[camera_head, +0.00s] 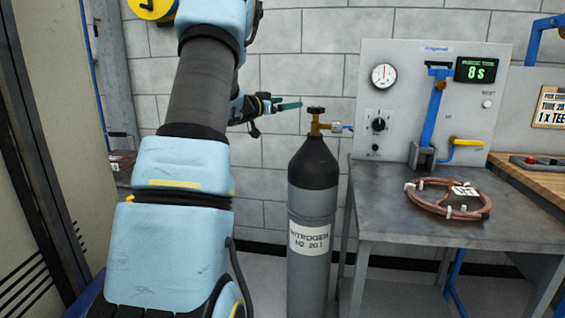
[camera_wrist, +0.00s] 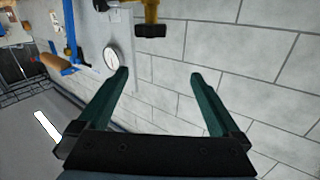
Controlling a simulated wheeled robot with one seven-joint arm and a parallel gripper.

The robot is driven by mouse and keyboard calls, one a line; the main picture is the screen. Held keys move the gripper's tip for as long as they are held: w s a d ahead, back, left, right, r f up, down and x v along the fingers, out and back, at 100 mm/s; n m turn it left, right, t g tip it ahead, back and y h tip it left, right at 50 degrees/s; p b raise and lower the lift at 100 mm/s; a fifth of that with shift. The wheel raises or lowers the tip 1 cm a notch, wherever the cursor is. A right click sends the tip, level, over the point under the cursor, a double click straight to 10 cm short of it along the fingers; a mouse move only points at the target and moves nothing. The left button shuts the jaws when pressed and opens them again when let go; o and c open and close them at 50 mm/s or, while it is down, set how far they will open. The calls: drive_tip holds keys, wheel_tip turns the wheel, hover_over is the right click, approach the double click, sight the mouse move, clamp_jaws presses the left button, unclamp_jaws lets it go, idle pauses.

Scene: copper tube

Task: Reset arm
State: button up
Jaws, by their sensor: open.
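My gripper (camera_head: 289,105) is held out to the left of the black valve knob on top of the nitrogen cylinder (camera_head: 312,200), apart from it. In the wrist view my gripper (camera_wrist: 160,88) shows its two green fingers spread wide with nothing between them. The black knob and brass valve (camera_wrist: 150,22) show beyond the fingertips in that view. My light blue arm fills the left middle of the head view and hides part of the wall behind it.
A grey bench (camera_head: 400,212) at the right carries a coil of copper tube (camera_head: 425,208). A panel (camera_head: 405,70) behind it has a gauge (camera_head: 384,77), a blue lever (camera_head: 432,115) and a purge timer display (camera_head: 478,69) reading 0 s. A tall cabinet (camera_head: 40,150) stands close at the left.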

drive_tip(key=s+a+f+n+g+y+p, duration=0.2)
drive_tip(key=s+a+f+n+y, duration=0.55)
drive_tip(key=s+y, duration=0.35)
drive_tip(key=s+f+g, duration=0.3)
drive_tip(key=s, duration=0.7)
drive_tip(key=s+f+g+y, duration=0.1)
drive_tip(key=s+f+g, duration=0.2)
drive_tip(key=s, duration=0.7)
drive_tip(key=s+f+g, duration=0.3)
drive_tip(key=s+f, duration=0.1)
drive_tip(key=s, duration=0.6)
drive_tip(key=shift+n+p, duration=0.45)
drive_tip(key=shift+f, duration=0.1)
